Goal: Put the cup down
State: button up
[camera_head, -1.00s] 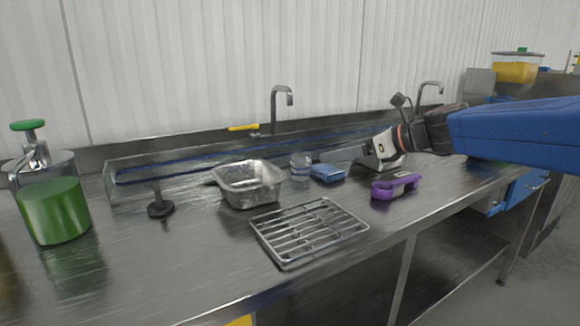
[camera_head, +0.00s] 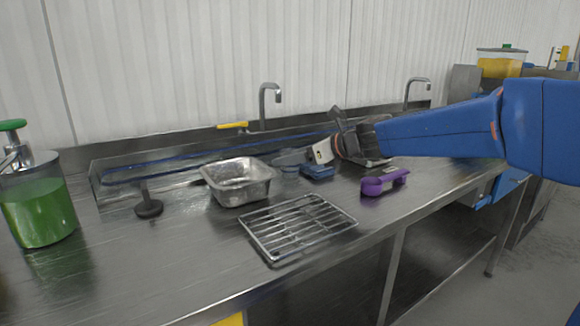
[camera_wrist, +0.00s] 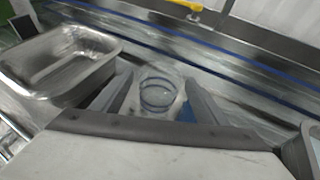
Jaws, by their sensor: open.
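The cup (camera_wrist: 157,94) is a small, clear, round vessel, upright on the steel counter in the wrist view. It appears between the two grey fingers of my gripper (camera_wrist: 160,84), with a gap on each side. The fingers are open, and no contact with the cup shows.
The metal pan (camera_head: 238,192) stands left of the gripper, and a blue block (camera_head: 317,172) lies close in front. A wire rack (camera_head: 297,226), a purple tool (camera_head: 383,183), a black-based stand (camera_head: 149,208) and a green-filled dispenser (camera_head: 38,212) are also on the counter. A tap (camera_head: 263,103) rises behind.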

jog(key=x, duration=0.5)
jog(key=shift+s, duration=0.1)
jog(key=c, duration=1.2)
notch_tip(320, 180, up, 10)
